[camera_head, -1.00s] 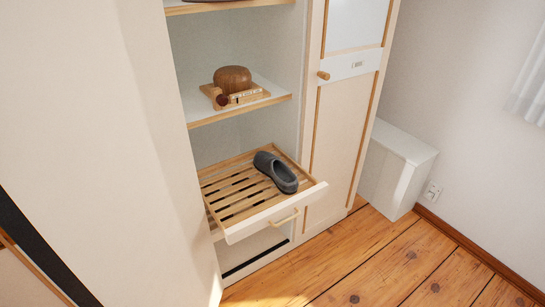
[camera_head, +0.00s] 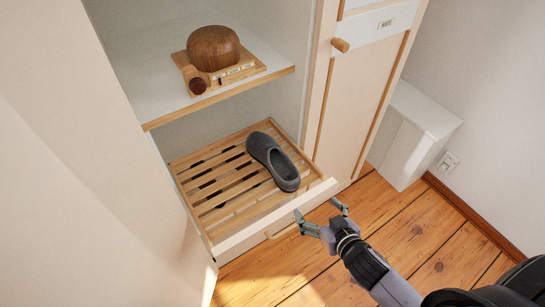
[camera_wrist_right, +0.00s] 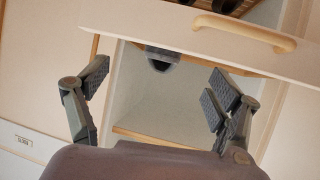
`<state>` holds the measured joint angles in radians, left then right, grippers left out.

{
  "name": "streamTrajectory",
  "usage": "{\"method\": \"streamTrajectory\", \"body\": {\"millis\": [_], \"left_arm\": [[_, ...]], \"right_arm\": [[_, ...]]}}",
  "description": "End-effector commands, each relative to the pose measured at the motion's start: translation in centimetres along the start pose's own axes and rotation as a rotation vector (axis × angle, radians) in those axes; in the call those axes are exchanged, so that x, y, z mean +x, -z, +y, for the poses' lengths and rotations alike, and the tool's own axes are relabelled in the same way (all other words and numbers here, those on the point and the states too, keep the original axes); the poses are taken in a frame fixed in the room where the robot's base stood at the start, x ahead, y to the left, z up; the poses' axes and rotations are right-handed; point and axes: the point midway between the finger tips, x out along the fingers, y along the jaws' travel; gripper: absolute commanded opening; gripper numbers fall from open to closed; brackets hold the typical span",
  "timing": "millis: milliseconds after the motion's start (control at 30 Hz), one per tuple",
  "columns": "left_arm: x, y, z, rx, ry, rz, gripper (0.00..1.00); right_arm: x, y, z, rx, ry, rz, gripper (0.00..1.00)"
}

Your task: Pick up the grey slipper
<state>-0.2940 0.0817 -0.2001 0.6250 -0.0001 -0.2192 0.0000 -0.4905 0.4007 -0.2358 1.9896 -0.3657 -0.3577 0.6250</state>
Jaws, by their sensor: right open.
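The grey slipper (camera_head: 272,160) lies on the slatted wooden pull-out tray (camera_head: 215,205), towards its right side, with its opening facing up. My right gripper (camera_head: 317,208) is open and empty, just outside the tray's white front board and apart from the slipper. In the right wrist view, which looks turned upside down, both fingers (camera_wrist_right: 155,90) stand apart. A small dark part of the slipper (camera_wrist_right: 160,62) shows between them past the front board's edge; the rest is hidden by the board. My left gripper is not in view.
The front board carries a wooden handle (camera_wrist_right: 245,32). A shelf (camera_head: 140,65) above the tray holds a round wooden box (camera_head: 213,48) on a board. A closed cabinet door (camera_head: 355,95) stands to the right, near a white box unit (camera_head: 413,135). Wooden floor (camera_head: 425,220) is open in front.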

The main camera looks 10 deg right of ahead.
Motion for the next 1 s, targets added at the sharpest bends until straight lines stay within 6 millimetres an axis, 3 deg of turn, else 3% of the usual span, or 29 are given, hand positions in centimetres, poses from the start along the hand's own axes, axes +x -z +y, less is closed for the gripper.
{"method": "streamTrajectory", "body": {"millis": [67, 167, 433, 633, 1000], "left_arm": [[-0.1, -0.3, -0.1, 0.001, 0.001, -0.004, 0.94], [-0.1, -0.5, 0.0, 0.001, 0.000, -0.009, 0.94], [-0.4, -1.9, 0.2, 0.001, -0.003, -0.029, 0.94], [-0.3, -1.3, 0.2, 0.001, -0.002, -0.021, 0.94], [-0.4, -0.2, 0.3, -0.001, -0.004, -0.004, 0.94]], "right_arm": [[-0.2, 1.5, -0.6, 0.001, 0.028, 0.044, 0.85], [0.8, 2.3, -0.8, 0.004, 0.037, 0.065, 0.85], [6.5, 2.7, -0.9, 0.004, 0.037, 0.065, 0.85], [10.3, 2.8, -1.1, 0.003, 0.036, 0.063, 0.85], [13.5, 3.1, -1.3, 0.003, 0.036, 0.063, 0.85]]}}
